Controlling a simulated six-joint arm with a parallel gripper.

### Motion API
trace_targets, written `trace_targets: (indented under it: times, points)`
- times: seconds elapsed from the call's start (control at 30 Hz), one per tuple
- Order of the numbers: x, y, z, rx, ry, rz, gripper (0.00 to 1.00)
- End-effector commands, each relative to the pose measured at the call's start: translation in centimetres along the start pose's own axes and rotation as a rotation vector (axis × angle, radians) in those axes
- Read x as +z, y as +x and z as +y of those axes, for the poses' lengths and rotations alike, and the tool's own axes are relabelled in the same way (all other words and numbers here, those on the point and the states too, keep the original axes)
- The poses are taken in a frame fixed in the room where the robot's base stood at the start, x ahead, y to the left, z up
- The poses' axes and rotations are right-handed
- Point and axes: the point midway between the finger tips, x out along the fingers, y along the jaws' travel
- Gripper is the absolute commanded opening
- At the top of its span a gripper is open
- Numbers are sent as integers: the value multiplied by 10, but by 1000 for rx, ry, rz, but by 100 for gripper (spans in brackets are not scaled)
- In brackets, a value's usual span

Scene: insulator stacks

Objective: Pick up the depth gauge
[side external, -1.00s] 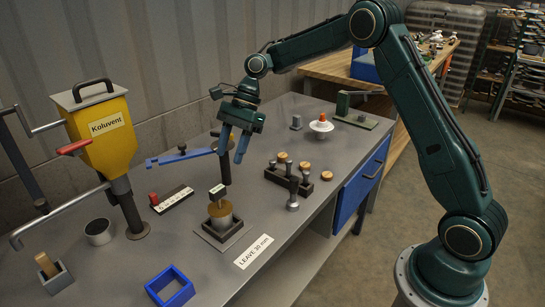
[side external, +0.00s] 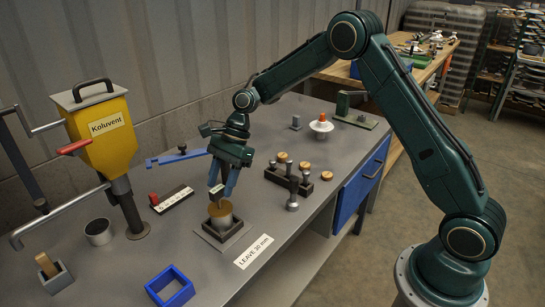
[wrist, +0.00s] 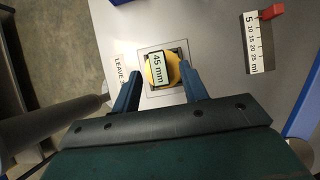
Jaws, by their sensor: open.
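The depth gauge (side external: 217,191) looks like a small dark block with a white plate, upright above a brown disc on a grey cup. In the wrist view its plate (wrist: 157,68) reads "45 mm" and lies between my fingertips. My gripper (side external: 220,187) points down with its blue fingers spread, right over the gauge. In the wrist view the gripper (wrist: 160,71) is open, one finger on each side of the plate. I cannot tell whether the fingers touch the gauge. The fingers partly hide its upper part in the side view.
A "LEAVE 30 mm" label (side external: 254,251) lies to the right. A scale strip with a red piece (side external: 172,199) and a yellow Koluvent hopper (side external: 100,130) are left. A dark rack with pegs (side external: 289,180) is right.

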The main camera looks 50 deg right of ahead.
Motion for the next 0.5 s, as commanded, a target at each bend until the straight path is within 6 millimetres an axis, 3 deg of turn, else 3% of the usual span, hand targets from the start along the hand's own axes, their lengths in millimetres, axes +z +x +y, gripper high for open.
trace_targets:
  times: [0.5]
  points:
    - [0,47,1,3,1,0,44]
